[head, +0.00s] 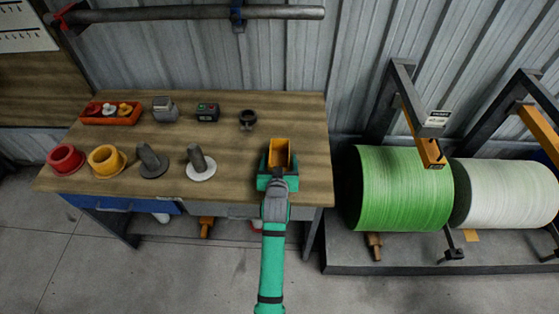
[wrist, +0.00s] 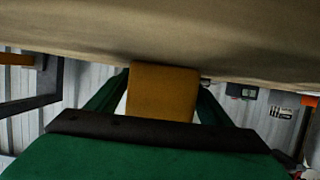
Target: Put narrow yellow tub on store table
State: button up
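The narrow yellow tub (head: 281,152) is at the right end of a wooden table (head: 225,140), near its front edge. My green gripper (head: 278,172) reaches in from the front, with a finger on each side of the tub. In the wrist view, the tub (wrist: 162,92) fills the space between the two green fingers (wrist: 162,100), which appear shut on it. The wooden surface (wrist: 190,40) spans the top of that view, close to the tub's end. I cannot tell whether the tub rests on the wood or hangs just above it.
Red (head: 66,159) and yellow (head: 106,160) round cups and two dark-stemmed pieces (head: 151,161) (head: 198,163) stand front left. An orange tray (head: 111,113), grey block (head: 165,108), dark box (head: 207,112) and black ring-shaped piece (head: 247,119) line the back. A green roll (head: 400,188) stands right.

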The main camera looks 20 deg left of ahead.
jog(key=shift+a+r, duration=0.1)
jog(key=shift+r, duration=0.05)
jog(key=shift+s+r, duration=0.1)
jog(key=shift+s, duration=0.1)
jog(key=v, duration=1.1)
jog(key=shift+s+d, duration=0.25)
jog(key=shift+s, duration=0.05)
jog(key=s+d+f+n, duration=0.1)
jog(key=s+d+f, duration=0.2)
jog(key=s+d, duration=0.45)
jog(key=s+d+f, duration=0.2)
jog(key=s+d, duration=0.5)
jog(key=d, duration=0.1)
jog(key=s+r+m+t+h, duration=0.1)
jog(key=s+r+m+h, duration=0.1)
jog(key=s, duration=0.8)
jog(key=s+d+r+m+t+h, duration=0.1)
jog(key=s+r+m, duration=0.1)
jog(key=s, duration=0.8)
jog(key=shift+s+r+h, duration=0.4)
jog(key=shift+r, duration=0.05)
